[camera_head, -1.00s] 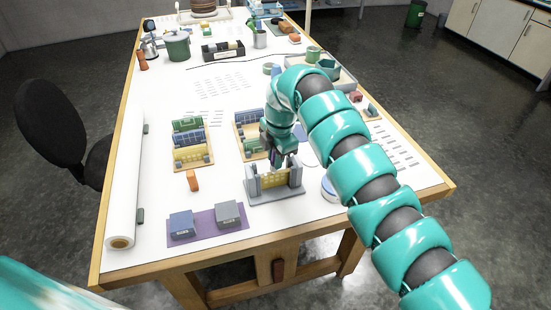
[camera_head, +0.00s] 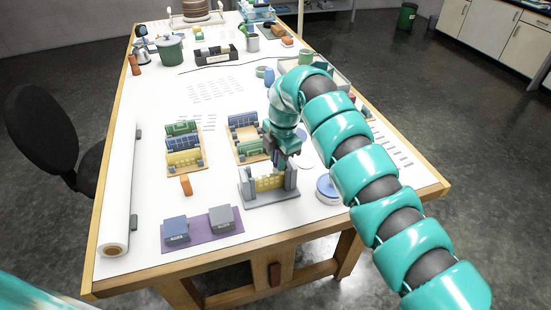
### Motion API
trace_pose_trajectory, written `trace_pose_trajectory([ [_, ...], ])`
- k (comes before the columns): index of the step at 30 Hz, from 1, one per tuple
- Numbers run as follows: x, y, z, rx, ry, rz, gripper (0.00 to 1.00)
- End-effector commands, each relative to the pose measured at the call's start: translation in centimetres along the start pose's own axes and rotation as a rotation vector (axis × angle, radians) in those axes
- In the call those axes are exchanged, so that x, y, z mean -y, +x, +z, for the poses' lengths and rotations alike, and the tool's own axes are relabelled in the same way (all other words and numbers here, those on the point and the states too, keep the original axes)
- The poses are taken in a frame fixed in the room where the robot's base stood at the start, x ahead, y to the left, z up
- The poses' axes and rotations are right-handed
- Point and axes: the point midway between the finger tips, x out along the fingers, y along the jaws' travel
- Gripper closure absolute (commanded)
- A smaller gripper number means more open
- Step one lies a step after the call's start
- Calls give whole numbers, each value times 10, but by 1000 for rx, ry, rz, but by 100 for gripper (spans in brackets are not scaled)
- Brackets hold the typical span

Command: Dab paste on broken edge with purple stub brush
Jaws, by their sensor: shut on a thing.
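My gripper (camera_head: 282,160) hangs low over a grey stand (camera_head: 268,201) near the table's front. It is shut on a small, mostly hidden purple thing (camera_head: 276,158), which looks like the purple stub brush. A yellow piece with a row of openings (camera_head: 270,183) stands upright between the stand's grey end posts. The gripper is above the piece's right part, near the right post. I cannot tell whether the brush touches the piece. The broken edge and any paste are too small to make out. A round blue-and-white tin (camera_head: 328,190) sits right of the stand, partly behind my arm.
A purple mat (camera_head: 203,240) holds a blue and a grey block at the front. An orange block (camera_head: 186,185) stands left of the stand. Trays with coloured pieces (camera_head: 186,168) lie behind. A white roll (camera_head: 118,190) runs along the left edge.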

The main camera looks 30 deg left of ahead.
Motion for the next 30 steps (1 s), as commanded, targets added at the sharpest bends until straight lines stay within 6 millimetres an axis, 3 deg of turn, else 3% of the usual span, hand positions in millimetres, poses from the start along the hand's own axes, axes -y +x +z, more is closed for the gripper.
trace_pose_trajectory([
  [30, 1, 8, 0, 0, 0, -1, 96],
])
